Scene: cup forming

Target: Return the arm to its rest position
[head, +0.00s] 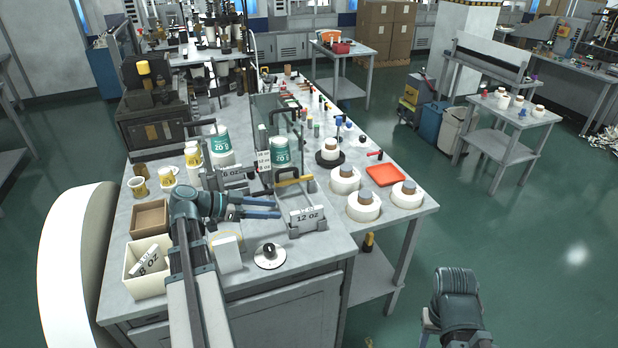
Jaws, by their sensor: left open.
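My left arm comes up from the bottom edge. Its gripper (277,209) is open and empty over the workbench (300,252), with both fingers pointing right. The fingertips lie just left of the grey holder with the "12 OZ" label (307,217) in the picture; I cannot tell whether they touch it. My right arm (457,300) shows at the lower right, over the floor beside the bench. Its fingers are mostly hidden, so I cannot tell their state.
A white bin with an "8 OZ" block (147,262) and a brown box (149,218) stand left of my left arm. A round base with a black knob (269,254) sits near the front edge. White rolls (363,206) and an orange tray (386,174) are at the right.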

